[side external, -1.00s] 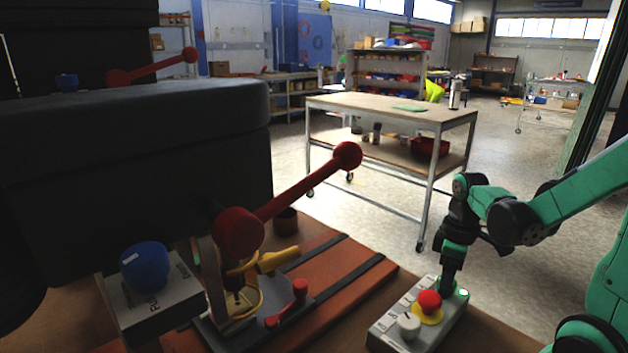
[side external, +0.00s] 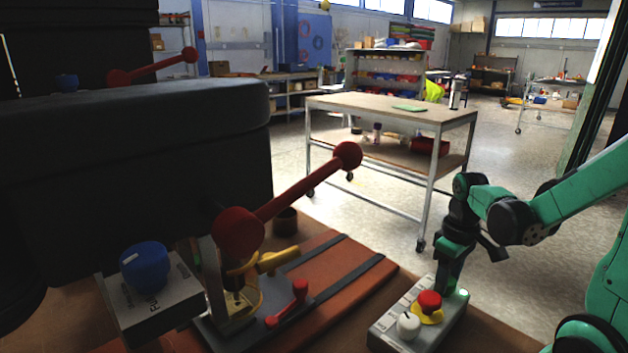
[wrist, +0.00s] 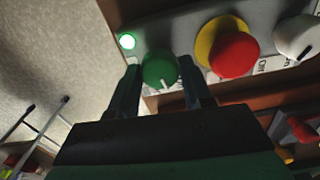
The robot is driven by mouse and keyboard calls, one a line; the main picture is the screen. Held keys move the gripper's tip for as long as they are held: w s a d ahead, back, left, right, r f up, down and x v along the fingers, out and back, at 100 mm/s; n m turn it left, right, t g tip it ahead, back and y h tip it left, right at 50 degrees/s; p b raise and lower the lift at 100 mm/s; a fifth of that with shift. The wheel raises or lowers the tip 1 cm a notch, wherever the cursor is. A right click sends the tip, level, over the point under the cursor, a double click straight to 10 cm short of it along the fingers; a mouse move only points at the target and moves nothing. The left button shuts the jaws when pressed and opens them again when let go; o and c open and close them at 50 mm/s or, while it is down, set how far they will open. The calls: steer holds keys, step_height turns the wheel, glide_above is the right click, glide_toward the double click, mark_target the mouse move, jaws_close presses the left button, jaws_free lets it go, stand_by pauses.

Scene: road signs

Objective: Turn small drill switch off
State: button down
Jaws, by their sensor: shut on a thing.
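A small grey control box (side external: 385,333) stands on the bench at the lower right of the side view. In the wrist view, a green knob switch (wrist: 160,69) with a white mark pointing down and slightly right sits between the fingers of my gripper (wrist: 161,78). The gripper is shut on this knob, one finger on each side. A green lamp (wrist: 127,41) beside the knob is lit; it also shows in the side view (side external: 463,292). In the side view my gripper (side external: 441,290) hides the knob. The box's small labels are not readable there.
A red mushroom button (wrist: 235,55) on a yellow base is close beside the gripper, then a white knob (wrist: 297,37). A dark machine with a red lever (side external: 305,190) and a blue knob (side external: 145,267) stands to the left. A wheeled table (side external: 440,112) is behind.

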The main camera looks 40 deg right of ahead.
steer(key=m, duration=0.4)
steer(key=shift+m, duration=2.1)
steer(key=c, duration=0.7)
jaws_free()
steer(key=shift+o, duration=0.2)
steer(key=shift+r, duration=2.85)
